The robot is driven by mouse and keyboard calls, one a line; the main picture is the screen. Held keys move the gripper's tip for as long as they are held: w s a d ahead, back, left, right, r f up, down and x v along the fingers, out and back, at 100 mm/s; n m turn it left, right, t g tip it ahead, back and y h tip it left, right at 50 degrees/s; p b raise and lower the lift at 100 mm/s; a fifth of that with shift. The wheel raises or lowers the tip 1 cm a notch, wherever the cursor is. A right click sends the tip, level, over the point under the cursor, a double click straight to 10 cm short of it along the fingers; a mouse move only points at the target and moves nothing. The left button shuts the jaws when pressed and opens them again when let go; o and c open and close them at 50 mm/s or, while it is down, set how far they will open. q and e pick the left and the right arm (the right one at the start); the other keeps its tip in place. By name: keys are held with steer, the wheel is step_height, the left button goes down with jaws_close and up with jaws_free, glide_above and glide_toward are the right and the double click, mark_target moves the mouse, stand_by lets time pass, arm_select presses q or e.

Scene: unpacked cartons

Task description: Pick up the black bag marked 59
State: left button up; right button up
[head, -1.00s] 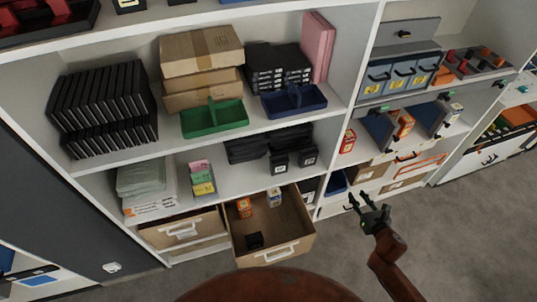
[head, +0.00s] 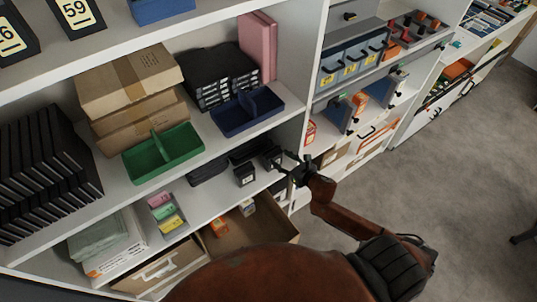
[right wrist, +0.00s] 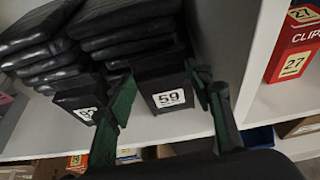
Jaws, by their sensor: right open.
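Black bags are stacked on a middle shelf, with black tag blocks in front. In the right wrist view a block with a white 59 label (right wrist: 168,98) stands at the front of the right stack of black bags (right wrist: 125,30). A second labelled block (right wrist: 86,112) stands left of it, its number partly hidden by a finger. In the head view the right block (head: 271,158) is beside my right gripper (head: 287,162). That gripper is open, its green-lined fingers (right wrist: 168,108) on either side of the 59 block in the wrist picture; I cannot tell if they touch. My left gripper is out of view.
A shelf divider (right wrist: 222,40) rises close right of the bags, with a red box marked 27 (right wrist: 295,45) beyond. An open drawer (head: 262,228) is below. A dark item marked 59 (head: 75,15) stands on the top shelf.

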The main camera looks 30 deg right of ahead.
mark_target(273, 152)
steer(key=o, duration=0.6)
steer(key=x, duration=0.3)
steer(key=shift+w+a+r, duration=0.1)
steer(key=shift+w, duration=0.35)
steer(key=o, duration=0.4)
steer(key=x, duration=0.2)
steer(key=shift+w, duration=0.2)
steer(key=shift+c, duration=0.2)
steer(key=shift+o, duration=0.2)
steer(key=shift+w+f, duration=0.25)
steer(key=shift+f, duration=0.05)
steer(key=c, duration=1.1)
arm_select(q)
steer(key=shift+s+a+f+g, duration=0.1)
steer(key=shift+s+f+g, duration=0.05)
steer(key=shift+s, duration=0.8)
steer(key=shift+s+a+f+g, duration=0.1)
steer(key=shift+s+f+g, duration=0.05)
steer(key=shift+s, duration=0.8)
arm_select(e)
steer(key=c, duration=0.6)
